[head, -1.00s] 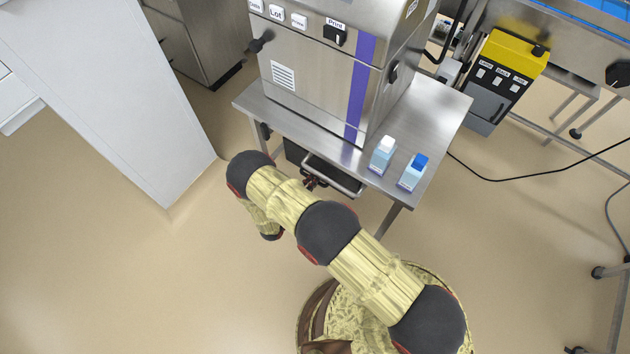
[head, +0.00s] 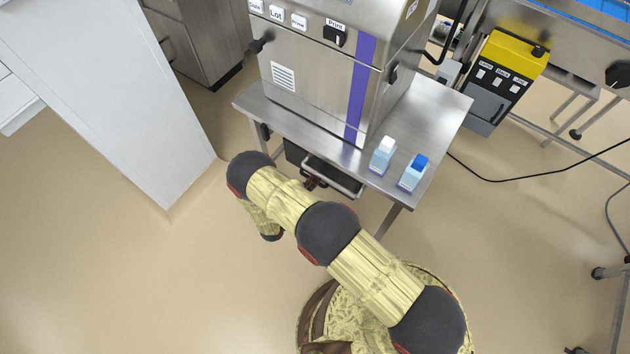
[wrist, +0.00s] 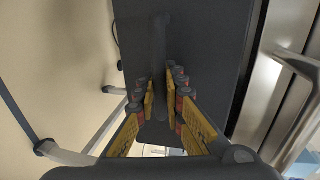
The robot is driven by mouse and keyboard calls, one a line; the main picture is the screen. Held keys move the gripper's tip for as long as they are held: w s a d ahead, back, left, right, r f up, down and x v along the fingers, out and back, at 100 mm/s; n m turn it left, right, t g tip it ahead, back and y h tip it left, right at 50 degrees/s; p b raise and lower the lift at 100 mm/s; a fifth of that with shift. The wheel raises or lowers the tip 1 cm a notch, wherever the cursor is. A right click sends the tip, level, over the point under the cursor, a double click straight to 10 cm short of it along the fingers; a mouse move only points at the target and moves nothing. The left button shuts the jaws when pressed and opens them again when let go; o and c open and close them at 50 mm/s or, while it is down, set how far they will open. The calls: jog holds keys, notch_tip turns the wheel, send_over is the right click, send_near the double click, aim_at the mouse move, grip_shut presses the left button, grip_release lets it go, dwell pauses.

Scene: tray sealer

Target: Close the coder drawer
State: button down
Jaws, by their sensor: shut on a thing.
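The coder drawer (head: 345,183) sits under the steel table that bears the coder machine (head: 318,85). It juts out past the table's front edge, with a pale rim and a dark inside showing. My gripper (head: 313,183) is at the drawer's front, partly hidden by my arm. In the wrist view, the drawer's dark front (wrist: 208,60) fills the middle. A dark bar handle (wrist: 159,50) runs down between the fingers of my gripper (wrist: 163,95), which is shut on it. The fingertips' exact contact is hard to see.
A white bottle (head: 382,156) and a blue-capped bottle (head: 413,174) stand on the table's right front corner. A tall pale cabinet (head: 110,90) stands to the left. A yellow-topped unit (head: 508,75) stands to the right, with a cable on the floor. The floor at lower left is clear.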

dwell(0.4)
jog(key=x, duration=0.2)
jog(key=shift+w+d+r+b, duration=0.2)
jog(key=shift+w+b, duration=0.05)
jog(key=shift+b, duration=0.15)
jog(key=c, duration=1.9)
grip_release()
jog(key=shift+w+d, duration=0.1)
jog(key=v, duration=1.2)
